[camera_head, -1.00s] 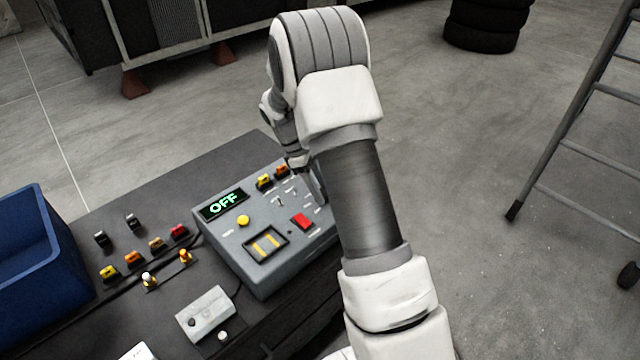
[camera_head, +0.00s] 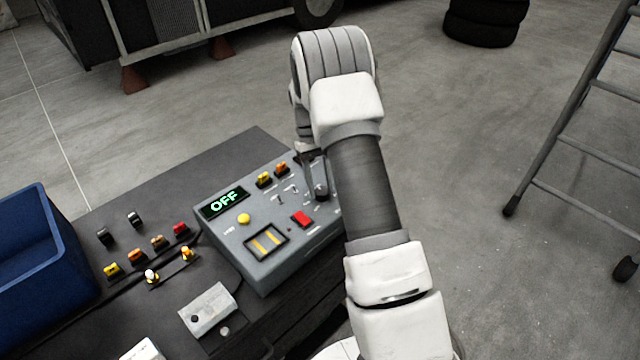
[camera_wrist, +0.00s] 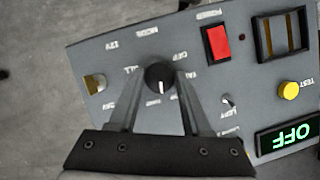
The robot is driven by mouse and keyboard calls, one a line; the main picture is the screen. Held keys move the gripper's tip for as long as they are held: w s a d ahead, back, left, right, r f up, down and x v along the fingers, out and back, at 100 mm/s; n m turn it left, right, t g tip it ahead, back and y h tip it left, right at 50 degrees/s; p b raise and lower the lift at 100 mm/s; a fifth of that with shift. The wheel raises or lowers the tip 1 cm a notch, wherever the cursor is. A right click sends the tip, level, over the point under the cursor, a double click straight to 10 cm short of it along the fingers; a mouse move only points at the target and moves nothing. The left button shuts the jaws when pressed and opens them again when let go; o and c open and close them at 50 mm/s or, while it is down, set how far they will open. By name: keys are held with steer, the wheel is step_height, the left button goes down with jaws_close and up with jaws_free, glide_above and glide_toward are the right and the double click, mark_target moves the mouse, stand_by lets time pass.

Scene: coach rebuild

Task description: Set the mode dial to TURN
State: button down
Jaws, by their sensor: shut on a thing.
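The mode dial is a round black knob on the grey control box (camera_head: 232,240). In the wrist view the dial (camera_wrist: 158,77) sits between the two fingertips of my gripper (camera_wrist: 157,80), with small white labels around it. My gripper is shut on the dial. A pale mark shows on the dial's lower side in that view, but I cannot tell which label it points at. The display (camera_head: 224,202) reads OFF in green; it also shows upside down in the wrist view (camera_wrist: 284,137). In the head view my arm hides part of the box's right side.
The box also carries a red switch (camera_head: 302,219), a yellow button (camera_head: 244,219) and small toggles. A blue bin (camera_head: 60,245) and several coloured connectors stand left on the dark bench (camera_head: 215,160). A ladder (camera_head: 560,135) stands right on open floor.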

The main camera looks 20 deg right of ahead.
steer(key=shift+m+y, duration=0.7)
steer(key=shift+m, duration=0.9)
steer(key=shift+c, duration=1.8)
jaws_free()
steer(key=v, duration=1.7)
steer(key=shift+r+p, duration=0.2)
steer(key=shift+p, duration=0.25)
steer(key=shift+s+d, duration=0.1)
